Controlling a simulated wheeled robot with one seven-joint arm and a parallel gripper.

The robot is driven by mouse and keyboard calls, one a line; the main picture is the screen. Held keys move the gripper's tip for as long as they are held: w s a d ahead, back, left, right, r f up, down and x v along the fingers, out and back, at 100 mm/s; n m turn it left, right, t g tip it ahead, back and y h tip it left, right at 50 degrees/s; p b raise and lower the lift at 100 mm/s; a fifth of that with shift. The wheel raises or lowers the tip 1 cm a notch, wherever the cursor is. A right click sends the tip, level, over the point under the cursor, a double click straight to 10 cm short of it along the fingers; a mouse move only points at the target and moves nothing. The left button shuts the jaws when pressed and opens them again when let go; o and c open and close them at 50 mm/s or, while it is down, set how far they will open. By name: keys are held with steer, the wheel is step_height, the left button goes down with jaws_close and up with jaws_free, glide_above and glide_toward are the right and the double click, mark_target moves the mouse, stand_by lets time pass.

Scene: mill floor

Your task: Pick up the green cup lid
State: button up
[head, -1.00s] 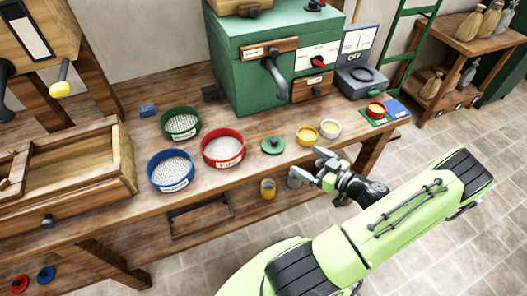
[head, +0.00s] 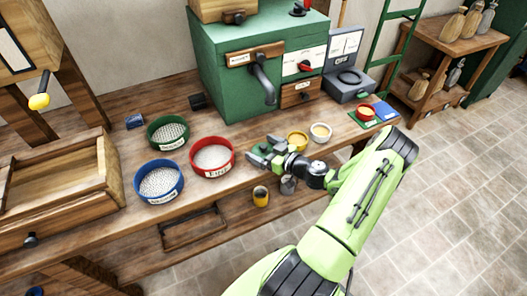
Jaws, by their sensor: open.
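The green cup lid (head: 261,148) lies on the wooden bench, right of the red-rimmed sieve. It is partly hidden by my gripper (head: 259,150), whose jaws are open, with the lid showing between or just below the fingers. I cannot tell whether the fingers touch the lid or how high they are above the bench.
Red (head: 212,157), blue (head: 159,182) and green (head: 168,133) sieves stand left of my gripper. A green machine (head: 230,70) rises behind.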

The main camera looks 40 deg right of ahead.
steer(key=c, duration=0.9)
